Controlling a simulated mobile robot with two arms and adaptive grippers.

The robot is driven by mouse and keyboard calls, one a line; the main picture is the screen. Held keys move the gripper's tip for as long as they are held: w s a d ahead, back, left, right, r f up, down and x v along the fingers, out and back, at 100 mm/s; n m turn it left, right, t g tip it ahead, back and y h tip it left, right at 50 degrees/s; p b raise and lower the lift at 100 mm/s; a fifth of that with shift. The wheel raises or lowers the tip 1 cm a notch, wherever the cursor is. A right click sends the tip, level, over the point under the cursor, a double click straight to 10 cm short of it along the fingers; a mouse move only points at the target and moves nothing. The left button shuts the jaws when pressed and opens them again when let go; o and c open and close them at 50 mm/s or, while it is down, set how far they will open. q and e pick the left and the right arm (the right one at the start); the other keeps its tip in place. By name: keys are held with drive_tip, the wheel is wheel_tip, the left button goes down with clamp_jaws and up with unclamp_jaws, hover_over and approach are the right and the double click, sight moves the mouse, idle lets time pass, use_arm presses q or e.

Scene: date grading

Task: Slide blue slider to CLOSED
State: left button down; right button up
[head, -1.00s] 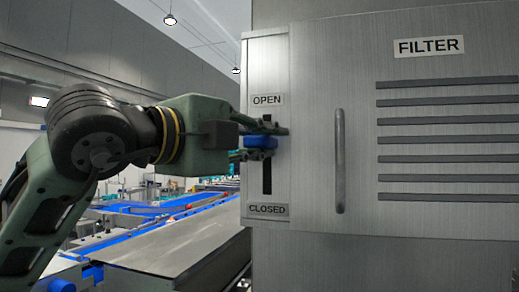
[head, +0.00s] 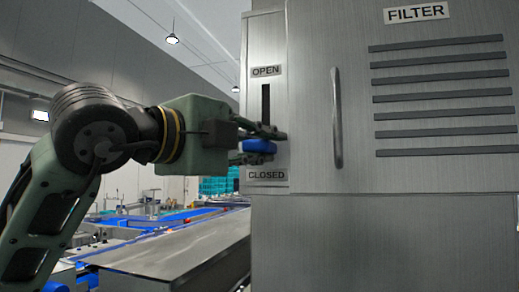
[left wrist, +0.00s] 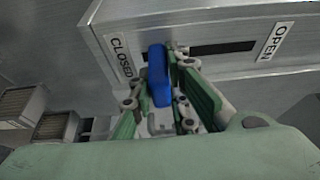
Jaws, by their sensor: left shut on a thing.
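The blue slider (head: 258,146) sits low in the vertical slot (head: 266,100) of the steel panel, just above the CLOSED label (head: 266,174). The OPEN label (head: 267,71) is above the slot. My left gripper (head: 268,147) comes in from the left and is shut on the slider, one finger above it and one below. In the left wrist view the blue slider (left wrist: 158,75) lies between the fingers beside the CLOSED label (left wrist: 122,57), with bare slot (left wrist: 225,48) stretching toward OPEN (left wrist: 275,42). The slot's lower end is hidden. My right gripper is not in view.
The FILTER cabinet (head: 440,230) fills the right side, with a vertical handle (head: 337,118) right of the slot and dark horizontal slats (head: 440,94). A metal conveyor table (head: 170,255) runs below and behind my left arm. The space left of the panel is open.

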use_arm(q)
drive_tip(key=c, duration=1.8)
unclamp_jaws()
drive_tip(key=shift+f, duration=0.4)
drive_tip(key=shift+c, duration=0.2)
drive_tip(key=shift+o, duration=0.8)
drive_tip(key=shift+r, duration=0.15)
drive_tip(key=v, duration=1.2)
